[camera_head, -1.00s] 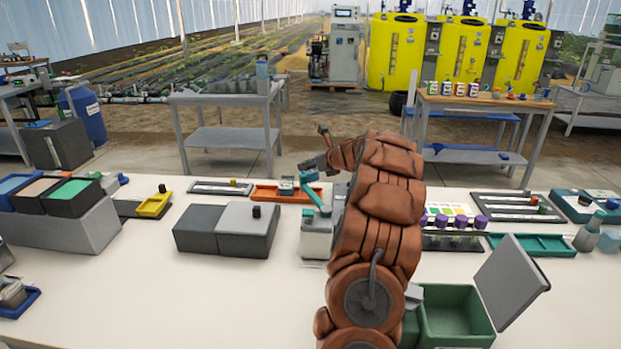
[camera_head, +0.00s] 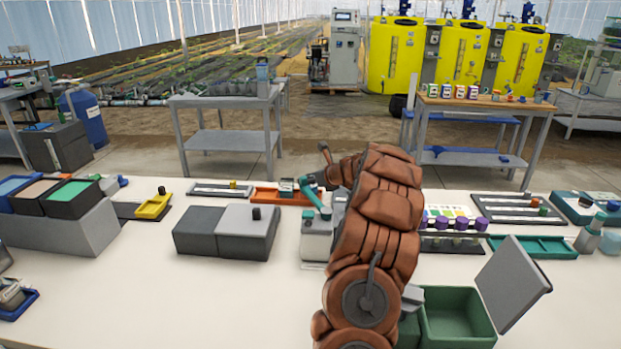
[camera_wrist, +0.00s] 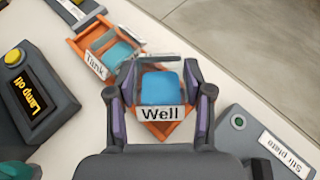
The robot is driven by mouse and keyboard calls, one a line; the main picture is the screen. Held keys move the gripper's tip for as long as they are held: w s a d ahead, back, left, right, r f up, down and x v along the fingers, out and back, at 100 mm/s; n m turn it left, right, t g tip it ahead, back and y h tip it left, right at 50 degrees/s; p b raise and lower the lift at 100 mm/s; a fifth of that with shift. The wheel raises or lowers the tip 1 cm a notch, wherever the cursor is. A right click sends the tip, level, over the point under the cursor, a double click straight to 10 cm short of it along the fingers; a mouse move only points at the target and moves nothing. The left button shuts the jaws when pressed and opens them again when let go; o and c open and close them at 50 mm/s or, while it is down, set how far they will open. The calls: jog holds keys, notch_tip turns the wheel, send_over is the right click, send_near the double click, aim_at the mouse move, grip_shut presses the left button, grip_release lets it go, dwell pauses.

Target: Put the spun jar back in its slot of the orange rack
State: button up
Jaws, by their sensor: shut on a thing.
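In the wrist view, my gripper (camera_wrist: 160,92) is shut on a jar with a blue top (camera_wrist: 160,88). The orange rack (camera_wrist: 167,131) shows around and below it. A white "Well" label sits in front of the jar, between my fingers. The jar is over or in the "Well" end of the rack; I cannot tell whether it rests on the bottom. The rack's "Tank" end holds another blue-topped thing (camera_wrist: 121,54).
A dark box labelled "Lamp off" (camera_wrist: 30,85) stands left of the rack in the wrist view, and a stir plate (camera_wrist: 255,135) lies to the right. In the head view, a grey box (camera_head: 246,232), a white-and-teal device (camera_head: 316,236) and a green bin (camera_head: 455,318) stand nearer.

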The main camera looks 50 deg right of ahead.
jog(key=o, duration=1.3)
jog(key=shift+r, duration=0.5)
jog(key=v, duration=1.2)
